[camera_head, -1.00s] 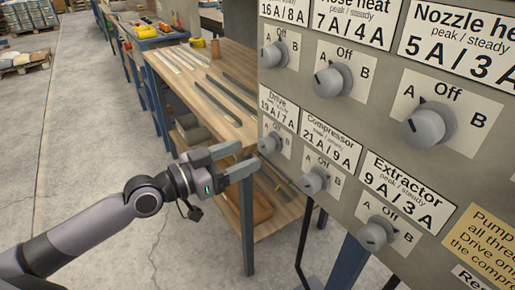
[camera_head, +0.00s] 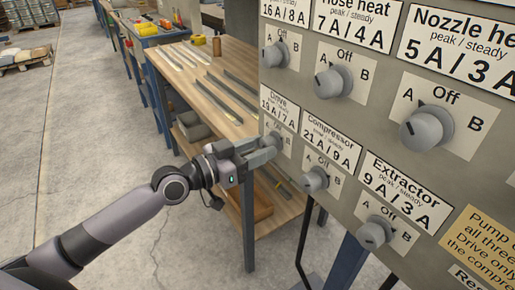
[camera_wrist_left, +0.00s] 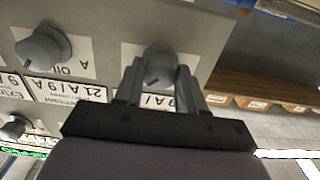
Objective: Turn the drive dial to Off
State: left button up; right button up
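The Drive dial is a grey round knob on the grey panel (camera_head: 395,75), under the label "Drive 19A/7A" (camera_head: 279,107). In the head view my left gripper (camera_head: 266,146) covers most of it, so its pointer setting is hidden there. In the left wrist view the dial (camera_wrist_left: 160,60) sits between the two fingertips (camera_wrist_left: 160,75), one finger on each side. I cannot tell whether the fingers press on it or only stand around it. My right gripper is not in view.
The Compressor dial (camera_head: 315,180) is close below right of my left gripper, with the Extractor dial (camera_head: 374,235) lower. Another dial (camera_head: 274,55) is above. A wooden workbench (camera_head: 205,95) with dark strips stands behind the gripper. Open concrete floor (camera_head: 90,130) lies left.

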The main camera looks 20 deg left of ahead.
pick_arm(q)
jog(key=shift+n, duration=0.4)
jog(key=shift+n+p, duration=0.5)
jog(key=shift+n, duration=3.5)
jog(key=o, duration=1.1)
jog(key=shift+c, duration=0.2)
jog(key=shift+s, duration=0.1)
